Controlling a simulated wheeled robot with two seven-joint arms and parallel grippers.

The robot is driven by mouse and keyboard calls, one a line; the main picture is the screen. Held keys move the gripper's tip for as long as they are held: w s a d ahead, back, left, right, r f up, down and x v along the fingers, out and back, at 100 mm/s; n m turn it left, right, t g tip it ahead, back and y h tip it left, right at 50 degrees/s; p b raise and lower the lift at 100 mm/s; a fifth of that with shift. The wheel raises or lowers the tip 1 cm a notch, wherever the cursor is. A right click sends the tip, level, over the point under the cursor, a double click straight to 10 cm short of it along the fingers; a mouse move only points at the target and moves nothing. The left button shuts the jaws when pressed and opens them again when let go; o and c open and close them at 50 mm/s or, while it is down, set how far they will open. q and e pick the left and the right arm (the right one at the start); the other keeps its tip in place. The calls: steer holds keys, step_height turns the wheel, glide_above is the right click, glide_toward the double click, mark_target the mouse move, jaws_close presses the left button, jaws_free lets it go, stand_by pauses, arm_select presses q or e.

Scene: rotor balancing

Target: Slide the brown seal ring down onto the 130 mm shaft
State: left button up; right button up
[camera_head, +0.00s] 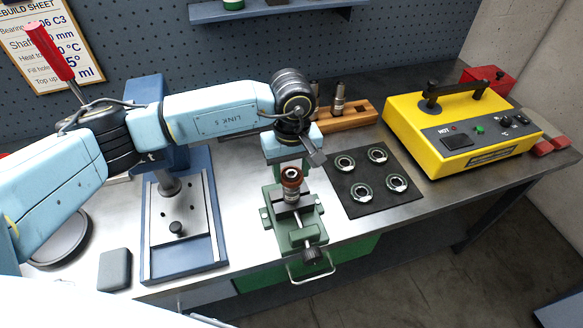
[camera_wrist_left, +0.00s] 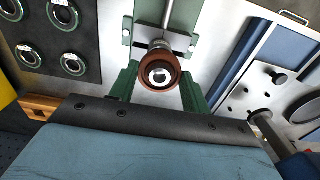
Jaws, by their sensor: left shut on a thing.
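The brown seal ring (camera_head: 291,175) is at the top of the upright metal shaft (camera_head: 291,194), which stands in the green vise (camera_head: 269,216). In the left wrist view the brown ring (camera_wrist_left: 146,78) surrounds the bright shaft end (camera_wrist_left: 160,74). I cannot tell how far down the shaft it sits. My right gripper is not in view.
A black mat (camera_head: 359,208) with several metal rings lies right of the vise. A blue press (camera_head: 149,259) stands to the left. A wooden rack (camera_head: 362,117) with metal parts and a yellow heater (camera_head: 412,129) are farther back. A grey block (camera_head: 115,269) lies at front left.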

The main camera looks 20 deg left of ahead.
arm_select(q)
steer(key=shift+f+b, duration=1.1)
steer(key=shift+f, duration=0.2)
steer(key=o, duration=1)
steer(key=shift+c, duration=0.4)
steer(key=shift+r+p, duration=1.8)
steer(key=shift+r, duration=2.75)
